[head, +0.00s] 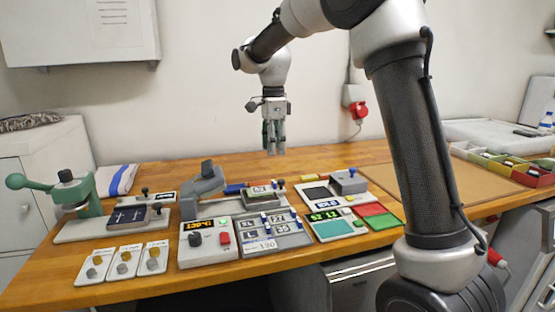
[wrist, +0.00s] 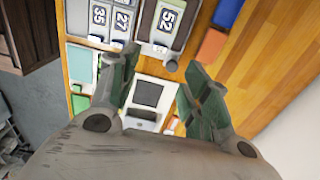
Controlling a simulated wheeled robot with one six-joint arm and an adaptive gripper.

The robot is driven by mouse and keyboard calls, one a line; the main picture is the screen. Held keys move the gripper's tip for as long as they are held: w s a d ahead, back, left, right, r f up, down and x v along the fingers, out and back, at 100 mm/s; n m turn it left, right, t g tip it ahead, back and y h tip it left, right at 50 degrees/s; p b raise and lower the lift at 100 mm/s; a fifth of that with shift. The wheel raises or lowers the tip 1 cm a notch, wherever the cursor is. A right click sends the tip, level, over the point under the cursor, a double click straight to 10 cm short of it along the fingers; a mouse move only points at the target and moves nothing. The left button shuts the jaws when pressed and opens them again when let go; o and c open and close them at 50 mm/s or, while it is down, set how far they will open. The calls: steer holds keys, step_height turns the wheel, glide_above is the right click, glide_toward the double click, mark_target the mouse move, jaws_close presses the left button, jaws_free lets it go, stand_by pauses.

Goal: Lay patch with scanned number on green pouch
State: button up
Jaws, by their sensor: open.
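My gripper (head: 274,150) hangs open and empty above the back of the bench. In the wrist view its green-padded fingers (wrist: 163,68) are spread, with a dark-screened device (wrist: 148,94) visible between and beyond them. Patches numbered 35 (wrist: 99,15), 27 (wrist: 122,20) and 52 (wrist: 168,20) lie in grey holders. In the head view the numbered tray (head: 288,241) stands mid-bench, with patch 52 (head: 262,188) on a raised block behind. A green panel (head: 385,221), perhaps the green pouch, lies beside a red one (head: 369,209); a teal panel (head: 334,229) lies left of them. The small display (head: 327,204) is hard to read.
A green hand press (head: 72,188) stands at left, near several tagged cards (head: 124,262). A brown mat (head: 440,188) and sorting bins (head: 505,167) are at right. Bare wood lies behind the devices.

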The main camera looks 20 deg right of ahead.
steer(key=s+d+r+n+t, duration=0.1)
steer(key=s+d+r+n, duration=0.3)
steer(key=s, duration=0.4)
steer(key=s+d+r+n+t, duration=0.1)
steer(key=s+d+r+n, duration=0.3)
steer(key=s, duration=0.3)
steer(key=s+d+f+n, duration=0.2)
steer(key=s+n, duration=0.1)
steer(key=s, duration=0.3)
steer(key=s+d+f+n+t, duration=0.1)
steer(key=s+d+f+n, duration=0.1)
steer(key=s, duration=0.4)
steer(key=s+d+f+n+t, duration=0.1)
steer(key=s+d+f+n, duration=0.2)
steer(key=s+n, duration=0.2)
steer(key=shift+s, duration=1)
